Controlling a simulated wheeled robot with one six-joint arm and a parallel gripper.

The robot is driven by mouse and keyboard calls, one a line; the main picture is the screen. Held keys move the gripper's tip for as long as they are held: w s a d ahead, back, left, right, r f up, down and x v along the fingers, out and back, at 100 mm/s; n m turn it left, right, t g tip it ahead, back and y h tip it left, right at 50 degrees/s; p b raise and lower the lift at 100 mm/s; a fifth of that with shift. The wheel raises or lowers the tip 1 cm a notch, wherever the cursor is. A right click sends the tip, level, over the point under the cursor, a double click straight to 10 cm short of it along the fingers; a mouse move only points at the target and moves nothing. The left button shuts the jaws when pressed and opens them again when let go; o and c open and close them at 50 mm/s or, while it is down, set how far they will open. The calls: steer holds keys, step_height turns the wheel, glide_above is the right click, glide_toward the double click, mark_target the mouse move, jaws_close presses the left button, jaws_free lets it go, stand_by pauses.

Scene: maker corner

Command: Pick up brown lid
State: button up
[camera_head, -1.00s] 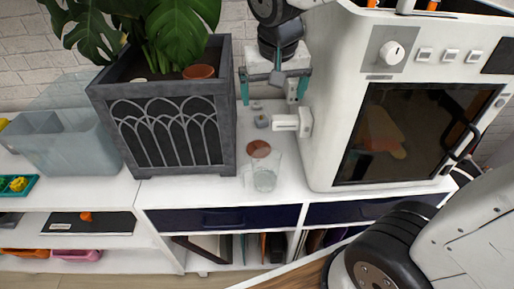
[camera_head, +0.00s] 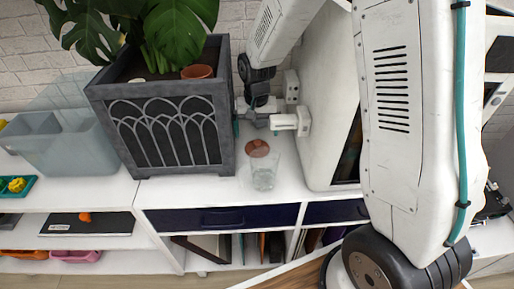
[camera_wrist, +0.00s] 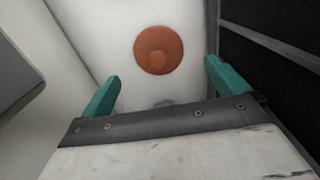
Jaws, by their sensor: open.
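The brown lid (camera_head: 257,148) is a small round disc with a raised knob. In the wrist view the lid (camera_wrist: 158,50) shows from above, ahead of and between my gripper's teal fingers. My gripper (camera_wrist: 160,76) is open with nothing between its fingers.
A dark planter (camera_head: 170,130) with a leafy plant stands close on the left. A white machine (camera_head: 328,120) stands on the right, partly hidden by my arm. A grey bin (camera_head: 65,145) is at far left. The gap around the lid is narrow.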

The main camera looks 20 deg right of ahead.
mark_target(257, 141)
step_height(257, 141, down, 6)
steer(key=shift+s+d+r, duration=0.1)
steer(key=shift+r, duration=0.1)
steer(key=c, duration=1)
